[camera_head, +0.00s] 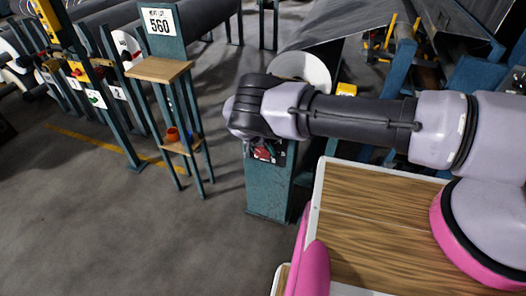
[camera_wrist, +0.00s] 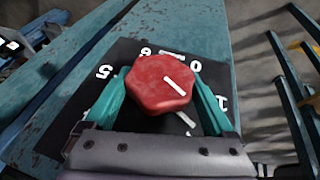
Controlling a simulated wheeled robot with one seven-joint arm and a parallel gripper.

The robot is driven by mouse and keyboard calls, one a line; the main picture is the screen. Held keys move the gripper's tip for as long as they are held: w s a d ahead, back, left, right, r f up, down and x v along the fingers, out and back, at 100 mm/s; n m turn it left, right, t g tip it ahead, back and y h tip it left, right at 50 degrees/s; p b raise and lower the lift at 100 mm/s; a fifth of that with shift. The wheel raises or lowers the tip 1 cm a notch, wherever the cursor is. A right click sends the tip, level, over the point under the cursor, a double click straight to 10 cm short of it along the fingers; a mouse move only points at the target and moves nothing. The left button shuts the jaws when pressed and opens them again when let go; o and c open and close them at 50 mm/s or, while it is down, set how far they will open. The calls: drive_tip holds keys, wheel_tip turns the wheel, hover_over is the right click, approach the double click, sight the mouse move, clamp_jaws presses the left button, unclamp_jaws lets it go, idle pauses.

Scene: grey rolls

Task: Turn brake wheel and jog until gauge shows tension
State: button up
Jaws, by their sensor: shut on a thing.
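The red brake wheel (camera_wrist: 158,84) is a scalloped knob with a white pointer line, set on a black dial plate (camera_wrist: 60,128) with white numbers. The pointer line slants from upper left to lower right in the wrist view. My gripper (camera_wrist: 161,92) is shut on the wheel, with a teal finger on each side of it. In the head view the wheel (camera_head: 263,154) shows small below my wrist, on top of a teal pedestal (camera_head: 268,190). My arm hides part of the pedestal top. I cannot make out a tension gauge.
A teal stand with a wooden shelf (camera_head: 160,69) and a "560" sign (camera_head: 158,20) is to the left. Grey rolls (camera_head: 185,18) lie behind. The floor (camera_head: 130,220) at front left is clear.

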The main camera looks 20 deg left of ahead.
drive_tip(key=o, duration=1.1)
drive_tip(key=v, duration=1.1)
drive_tip(key=shift+a, duration=0.1)
